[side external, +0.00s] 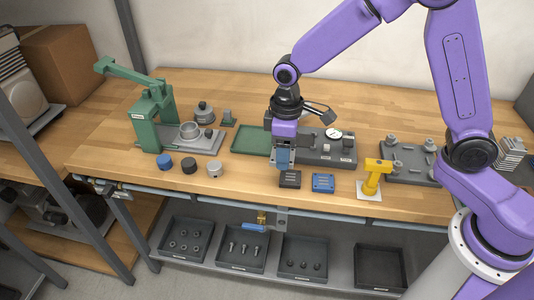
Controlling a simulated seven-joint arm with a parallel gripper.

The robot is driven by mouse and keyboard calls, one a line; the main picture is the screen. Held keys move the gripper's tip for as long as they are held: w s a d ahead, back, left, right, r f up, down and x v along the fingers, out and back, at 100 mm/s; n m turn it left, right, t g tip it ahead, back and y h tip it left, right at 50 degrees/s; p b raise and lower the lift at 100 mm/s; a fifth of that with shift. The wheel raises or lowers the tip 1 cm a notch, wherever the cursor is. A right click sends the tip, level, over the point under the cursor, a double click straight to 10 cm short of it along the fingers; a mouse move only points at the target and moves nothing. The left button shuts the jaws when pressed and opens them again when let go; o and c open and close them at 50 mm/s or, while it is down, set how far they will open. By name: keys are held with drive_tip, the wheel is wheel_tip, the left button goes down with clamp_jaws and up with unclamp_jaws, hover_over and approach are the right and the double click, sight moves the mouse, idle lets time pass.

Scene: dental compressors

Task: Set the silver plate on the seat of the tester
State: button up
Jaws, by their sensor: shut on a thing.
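My gripper (283,166) points down over the front left part of the tester, near the bench's middle. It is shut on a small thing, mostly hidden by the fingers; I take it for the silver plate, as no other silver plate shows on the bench. The tester (342,155) is a dark grey base with a white round gauge (334,133) and a raised dark lever (318,111) behind. Its seat is hidden behind my gripper, so I cannot tell whether the held thing touches it.
A black block (289,179) and a blue block (323,183) lie in front of the tester. A green tray (250,139) and green press (150,118) are left.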

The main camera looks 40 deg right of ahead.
drive_tip(key=s+d+r, duration=0.3)
drive_tip(key=s, duration=0.2)
hover_over(305, 141)
wheel_tip(305, 141, down, 3)
drive_tip(key=shift+w+d+f, duration=0.1)
drive_tip(key=shift+f, duration=2.35)
drive_tip(key=shift+f, duration=1)
idle(0.8)
drive_tip(key=o, duration=1.4)
drive_tip(key=shift+r, duration=0.1)
